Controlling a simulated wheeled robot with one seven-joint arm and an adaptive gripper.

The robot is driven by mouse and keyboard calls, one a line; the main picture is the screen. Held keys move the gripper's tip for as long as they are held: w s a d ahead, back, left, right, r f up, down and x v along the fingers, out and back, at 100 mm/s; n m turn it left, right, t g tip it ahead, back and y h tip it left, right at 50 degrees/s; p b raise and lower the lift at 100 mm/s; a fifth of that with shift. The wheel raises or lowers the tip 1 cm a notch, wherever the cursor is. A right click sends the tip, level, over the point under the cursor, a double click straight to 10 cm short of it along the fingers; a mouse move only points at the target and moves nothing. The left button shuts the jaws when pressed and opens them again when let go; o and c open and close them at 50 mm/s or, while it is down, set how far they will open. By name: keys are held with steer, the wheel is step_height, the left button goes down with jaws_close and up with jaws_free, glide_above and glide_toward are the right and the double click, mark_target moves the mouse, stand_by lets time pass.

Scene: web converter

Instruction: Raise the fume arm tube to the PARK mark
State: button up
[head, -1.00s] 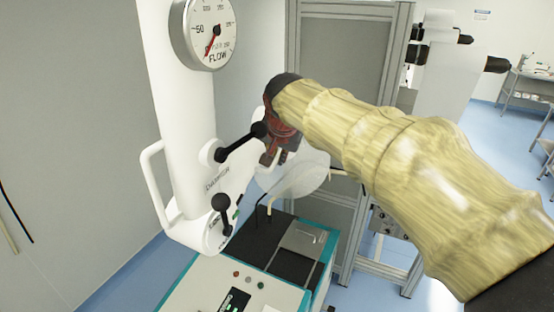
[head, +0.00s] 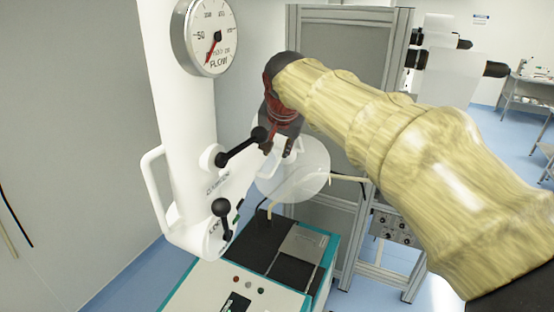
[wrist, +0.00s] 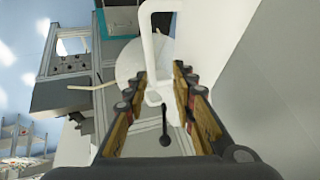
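The white fume arm tube (head: 180,110) stands upright at the left of the head view. It carries a round FLOW gauge (head: 206,37), a white loop handle (head: 150,200), and two black ball-ended levers, an upper one (head: 240,148) by the DAMPER label and a lower one (head: 222,215). A clear round hood (head: 300,180) hangs beside it. My gripper (head: 279,150) is at a white bar just above the hood. In the wrist view my gripper (wrist: 160,88) has its fingers apart around this white bar (wrist: 152,75), with a gap on the right. The PARK mark cannot be made out.
A teal-edged bench machine (head: 325,270) with a dark top stands below the hood. A grey framed cabinet (head: 345,90) is behind my gripper. A grey wall (head: 75,130) lies close on the left. Blue floor is open at the right.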

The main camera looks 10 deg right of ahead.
step_height(320, 180, up, 6)
steer(key=shift+f, duration=0.15)
stand_by(0.3)
